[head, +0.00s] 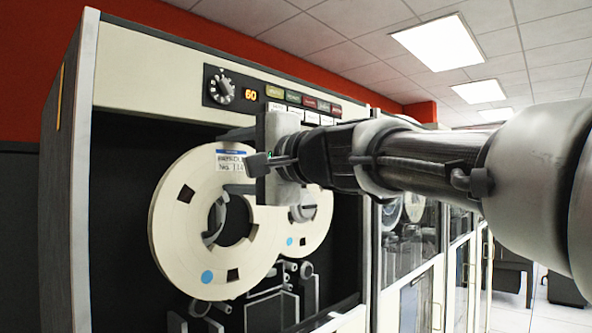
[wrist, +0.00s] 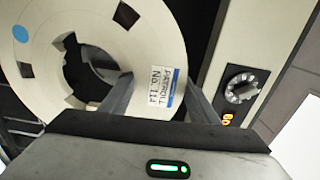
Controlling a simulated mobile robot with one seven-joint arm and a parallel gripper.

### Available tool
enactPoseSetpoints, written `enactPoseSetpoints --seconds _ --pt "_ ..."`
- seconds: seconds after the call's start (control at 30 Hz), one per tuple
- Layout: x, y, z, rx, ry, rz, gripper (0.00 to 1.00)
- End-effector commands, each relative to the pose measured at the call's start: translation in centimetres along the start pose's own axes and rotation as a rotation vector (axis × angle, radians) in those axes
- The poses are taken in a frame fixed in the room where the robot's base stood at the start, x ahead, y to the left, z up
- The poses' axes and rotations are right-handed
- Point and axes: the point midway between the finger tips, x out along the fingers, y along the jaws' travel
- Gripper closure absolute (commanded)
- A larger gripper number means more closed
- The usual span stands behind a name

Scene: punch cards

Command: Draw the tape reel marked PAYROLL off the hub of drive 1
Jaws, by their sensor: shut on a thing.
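The cream tape reel (head: 175,235) stands upright in the open bay of the tape drive (head: 150,85). Its label (wrist: 166,88) reads PAYROLL NO. 114 in the wrist view. My gripper (head: 246,152) is shut on the reel's upper rim beside the label; in the wrist view its fingers (wrist: 160,100) lie on either side of the rim. The reel's centre opening is dark, and a grey hub part (head: 214,222) shows off-centre at its left. The reel looks out of line with the hub, but I cannot tell the gap behind it.
A second cream reel (head: 318,235) sits behind and to the right, partly hidden. Tape guides and rollers (head: 275,290) are below. A knob (head: 221,89) and an orange display (head: 250,95) are above. Glass-fronted cabinets (head: 415,250) continue at right.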

Motion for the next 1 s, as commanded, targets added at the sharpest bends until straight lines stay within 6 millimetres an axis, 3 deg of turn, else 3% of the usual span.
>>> enactPoseSetpoints --seconds 1.0 --pt "-9.0 -0.2 0.1 0.0 0.001 -0.005 0.85"
